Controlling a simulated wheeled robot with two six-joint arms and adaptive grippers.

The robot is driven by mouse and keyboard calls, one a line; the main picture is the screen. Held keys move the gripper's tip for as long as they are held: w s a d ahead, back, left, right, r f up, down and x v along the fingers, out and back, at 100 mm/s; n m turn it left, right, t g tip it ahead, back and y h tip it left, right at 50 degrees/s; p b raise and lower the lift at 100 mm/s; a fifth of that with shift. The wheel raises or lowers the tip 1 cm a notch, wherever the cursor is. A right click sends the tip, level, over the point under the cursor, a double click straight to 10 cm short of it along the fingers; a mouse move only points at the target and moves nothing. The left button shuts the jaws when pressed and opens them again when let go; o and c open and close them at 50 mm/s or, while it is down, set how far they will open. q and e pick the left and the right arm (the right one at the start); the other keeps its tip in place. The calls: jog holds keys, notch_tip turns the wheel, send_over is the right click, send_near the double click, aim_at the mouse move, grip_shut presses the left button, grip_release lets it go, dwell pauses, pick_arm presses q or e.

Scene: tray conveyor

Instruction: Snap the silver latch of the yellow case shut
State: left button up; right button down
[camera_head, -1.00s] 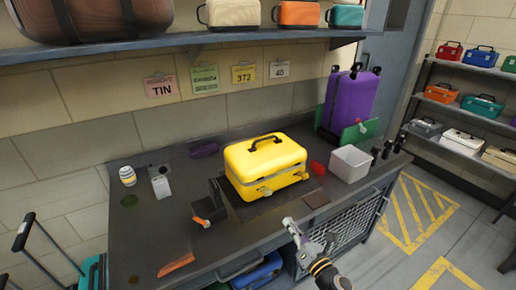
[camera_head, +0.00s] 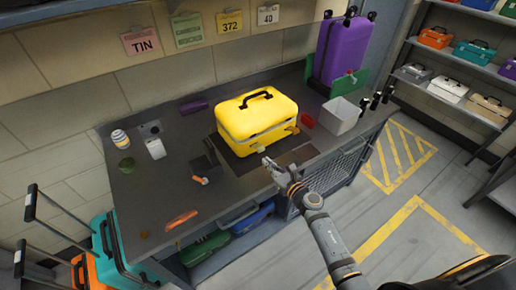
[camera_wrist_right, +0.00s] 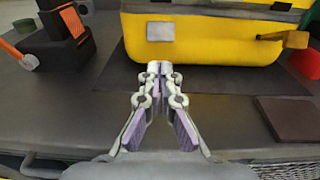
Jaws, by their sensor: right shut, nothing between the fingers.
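The yellow case (camera_head: 257,116) stands closed-lidded on a dark mat on the workbench, its black handle on top. Its front carries a silver latch plate (camera_wrist_right: 160,31) at the left, also seen in the head view (camera_head: 259,148). My left gripper is not in view.
A dark block with an orange lever (camera_wrist_right: 64,28) stands left of the case. A flat brown pad (camera_wrist_right: 294,118) lies front right. A white bin (camera_head: 340,116), red item (camera_head: 307,121) and purple suitcase (camera_head: 343,48) are right.

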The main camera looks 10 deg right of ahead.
aim_at(258, 148)
jog(key=shift+w+r, duration=0.1)
jog(key=shift+x, duration=1.4)
jog(key=shift+r+b+x, duration=0.2)
jog(key=shift+b+x, duration=0.1)
jog(key=shift+x, duration=0.8)
jog(key=shift+r+b+x, duration=0.15)
jog(key=shift+b+x, duration=0.1)
jog(key=shift+x, duration=0.85)
jog(key=shift+v, duration=1.3)
jog(key=shift+r+p, duration=0.1)
jog(key=shift+p, duration=0.35)
